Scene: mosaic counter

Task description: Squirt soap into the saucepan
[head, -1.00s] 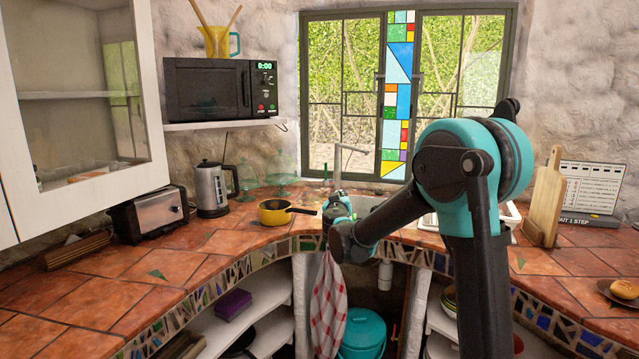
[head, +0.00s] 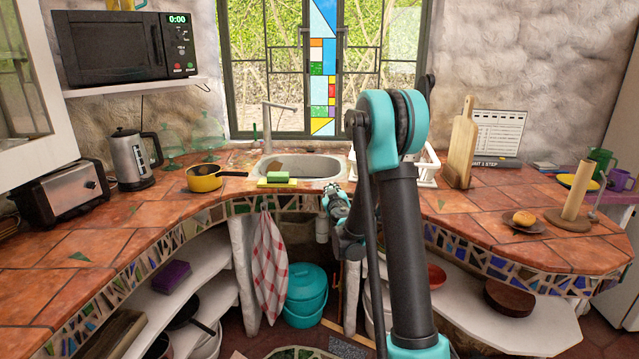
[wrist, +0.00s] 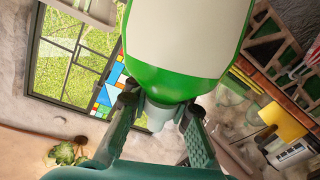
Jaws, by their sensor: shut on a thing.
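The yellow saucepan (head: 204,178) stands upright on the tiled counter left of the sink, its dark handle pointing right. My gripper (wrist: 158,108) is shut on the green and white soap bottle (wrist: 185,60) in the wrist view. The fingers close around its narrower pale end, and the wide body fills the top of that view. In the head view my gripper (head: 336,201) is in front of the counter edge below the sink, to the right of the saucepan and apart from it.
The sink (head: 312,166) with its tap (head: 268,125) lies right of the saucepan. A green and yellow sponge (head: 278,178) lies at its front edge. A kettle (head: 133,160) and toaster (head: 62,194) stand left. The counter (head: 110,215) in front of them is mostly clear.

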